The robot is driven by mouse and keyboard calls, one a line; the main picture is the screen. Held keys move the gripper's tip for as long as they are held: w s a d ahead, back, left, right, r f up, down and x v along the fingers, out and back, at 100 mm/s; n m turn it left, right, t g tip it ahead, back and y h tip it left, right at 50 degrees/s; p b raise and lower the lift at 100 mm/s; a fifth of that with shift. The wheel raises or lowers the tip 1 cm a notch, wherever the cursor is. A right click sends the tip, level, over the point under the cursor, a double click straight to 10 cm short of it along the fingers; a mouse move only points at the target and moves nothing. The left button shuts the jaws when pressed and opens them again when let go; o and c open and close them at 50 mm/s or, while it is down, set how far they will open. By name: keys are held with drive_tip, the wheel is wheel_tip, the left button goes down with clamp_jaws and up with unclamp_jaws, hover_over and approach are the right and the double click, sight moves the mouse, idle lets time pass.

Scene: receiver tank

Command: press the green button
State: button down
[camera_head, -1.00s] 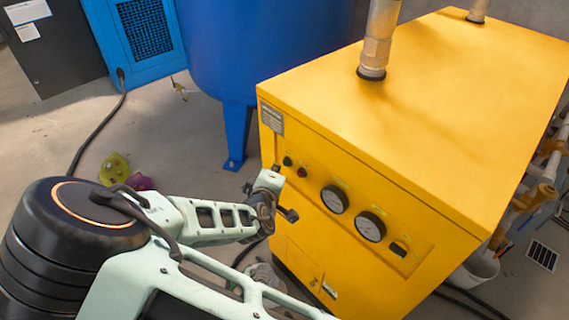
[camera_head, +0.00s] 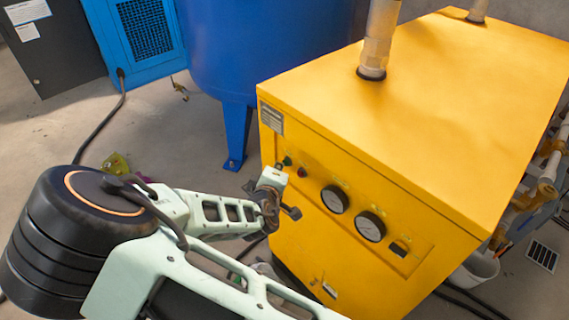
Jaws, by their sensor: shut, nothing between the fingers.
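The green button (camera_head: 288,160) is a small round button on the front panel of the yellow machine (camera_head: 430,110), at the panel's upper left. My gripper (camera_head: 279,168) is at the end of my pale green arm, close to the panel, just left of and below the green button in the picture. Its fingers are shut and empty. The wrist hides much of the gripper. The green button shows uncovered; I see a small offset to the fingertips in the picture, but cannot tell the depth gap or any contact.
A red button (camera_head: 302,172) sits right of the green one. Two round gauges (camera_head: 335,199) and a dark switch (camera_head: 399,248) are farther right. A blue tank (camera_head: 260,50) stands behind. A black cable (camera_head: 98,128) lies on the floor at left.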

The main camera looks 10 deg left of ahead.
drive_tip(key=shift+w+d, duration=0.3)
idle(0.5)
drive_tip(key=shift+s+a, duration=0.1)
drive_tip(key=shift+s+a+p, duration=0.35)
drive_tip(key=shift+s+a, duration=0.15)
drive_tip(key=shift+s, duration=0.1)
drive_tip(key=s+a+p, duration=0.1)
drive_tip(key=s, duration=0.1)
drive_tip(key=s+a+p, duration=0.1)
drive_tip(key=a, duration=0.1)
drive_tip(key=shift+s+a, duration=0.2)
drive_tip(key=shift+s, duration=0.15)
idle(0.8)
